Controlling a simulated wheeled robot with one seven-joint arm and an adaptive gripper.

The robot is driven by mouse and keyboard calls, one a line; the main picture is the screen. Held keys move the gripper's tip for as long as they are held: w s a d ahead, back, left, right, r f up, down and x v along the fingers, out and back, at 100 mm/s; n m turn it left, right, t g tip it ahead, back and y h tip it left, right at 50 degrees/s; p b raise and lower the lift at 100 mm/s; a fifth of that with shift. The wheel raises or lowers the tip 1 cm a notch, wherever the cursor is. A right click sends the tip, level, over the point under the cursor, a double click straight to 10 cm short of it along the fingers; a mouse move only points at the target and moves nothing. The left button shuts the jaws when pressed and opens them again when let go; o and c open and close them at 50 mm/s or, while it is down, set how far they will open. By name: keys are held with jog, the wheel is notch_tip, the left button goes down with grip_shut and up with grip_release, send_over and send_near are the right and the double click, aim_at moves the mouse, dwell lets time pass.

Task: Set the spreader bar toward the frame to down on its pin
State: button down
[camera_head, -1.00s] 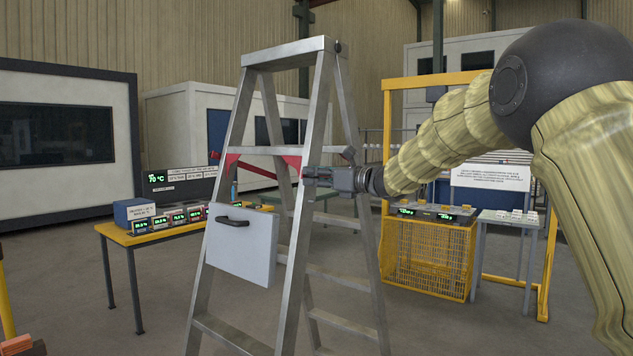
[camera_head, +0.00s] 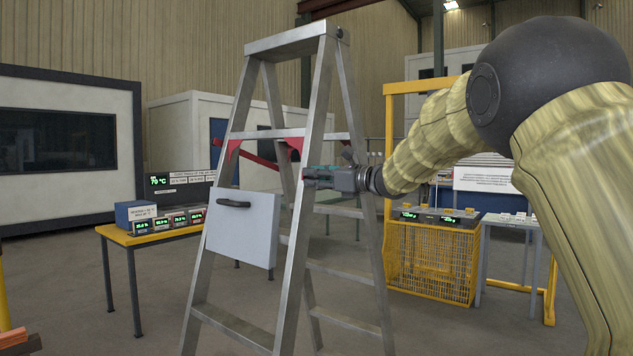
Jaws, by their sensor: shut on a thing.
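An aluminium stepladder (camera_head: 301,215) stands open in front of me. Red bracket pieces sit under its upper crosspiece (camera_head: 263,135). A red spreader bar (camera_head: 262,161) slopes down to the right between the rails, and its right end passes behind the near right rail. My gripper (camera_head: 312,178) is at that rail, at about the height of the bar's lower end, coming from the right. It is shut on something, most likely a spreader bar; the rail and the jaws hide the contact. The pin cannot be made out.
A grey panel with a black handle (camera_head: 243,228) hangs on the ladder's front left. A yellow table (camera_head: 150,236) with displays stands left. A yellow frame with a mesh basket (camera_head: 430,262) and a grey table (camera_head: 512,222) stand right. The floor between is clear.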

jog(key=shift+f+n+b, duration=0.4)
jog(key=shift+f+b, duration=0.8)
jog(key=shift+b, duration=0.25)
jog(key=shift+f, duration=0.15)
jog(key=c, duration=1.2)
grip_release()
jog(key=shift+s+d, duration=0.1)
jog(key=shift+d, duration=0.05)
jog(key=v, duration=1.1)
jog(key=shift+s+d, duration=0.2)
jog(key=shift+d, duration=0.15)
